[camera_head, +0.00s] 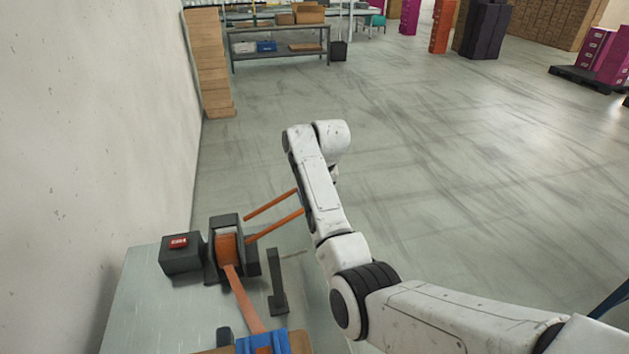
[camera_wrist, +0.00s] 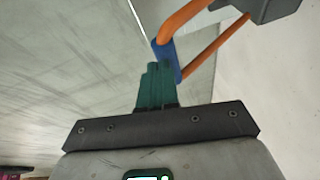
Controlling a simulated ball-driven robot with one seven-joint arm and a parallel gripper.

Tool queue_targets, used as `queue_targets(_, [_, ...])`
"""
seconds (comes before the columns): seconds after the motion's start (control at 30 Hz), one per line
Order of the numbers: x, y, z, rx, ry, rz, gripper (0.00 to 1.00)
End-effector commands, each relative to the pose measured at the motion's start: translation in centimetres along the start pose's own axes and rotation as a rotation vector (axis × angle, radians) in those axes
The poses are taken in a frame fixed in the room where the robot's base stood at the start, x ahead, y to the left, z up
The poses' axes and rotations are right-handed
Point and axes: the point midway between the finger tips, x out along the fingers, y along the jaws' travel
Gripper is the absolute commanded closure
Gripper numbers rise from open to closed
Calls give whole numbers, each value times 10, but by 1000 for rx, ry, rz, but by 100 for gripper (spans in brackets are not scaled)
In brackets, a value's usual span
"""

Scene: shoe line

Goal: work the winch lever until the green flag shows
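The winch (camera_head: 224,250) is a dark grey housing with an orange drum, fixed to the grey table top. Two orange lever bars (camera_head: 272,205) reach right from it and pass behind my arm. A small red flag (camera_head: 178,242) shows on the dark box (camera_head: 181,258) left of the drum; no green shows there. In the wrist view, a blue grip (camera_wrist: 166,58) joins the orange bars (camera_wrist: 205,52). My gripper (camera_wrist: 160,66) has green fingers close together, with no clear gap. Their tips overlap the grip in the picture; contact is unclear. The head view hides the fingers behind my arm.
An orange strap (camera_head: 243,300) runs from the drum to a blue band (camera_head: 263,343) at the bottom edge. A dark upright bracket (camera_head: 277,286) stands right of the strap. A white wall (camera_head: 90,130) is close on the left. The floor (camera_head: 440,160) beyond is open.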

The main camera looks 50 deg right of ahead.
Motion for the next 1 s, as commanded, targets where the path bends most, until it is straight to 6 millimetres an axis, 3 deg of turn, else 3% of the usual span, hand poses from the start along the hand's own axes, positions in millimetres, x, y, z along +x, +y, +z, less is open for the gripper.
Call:
queue_targets(0.1, [-20, 1, 0, -1, 3, -1, 100])
queue_targets(0.3, [-39, 2, -1, -1, 1, 0, 100])
queue_targets(1.0, [-43, 2, -1, -1, 2, -1, 100])
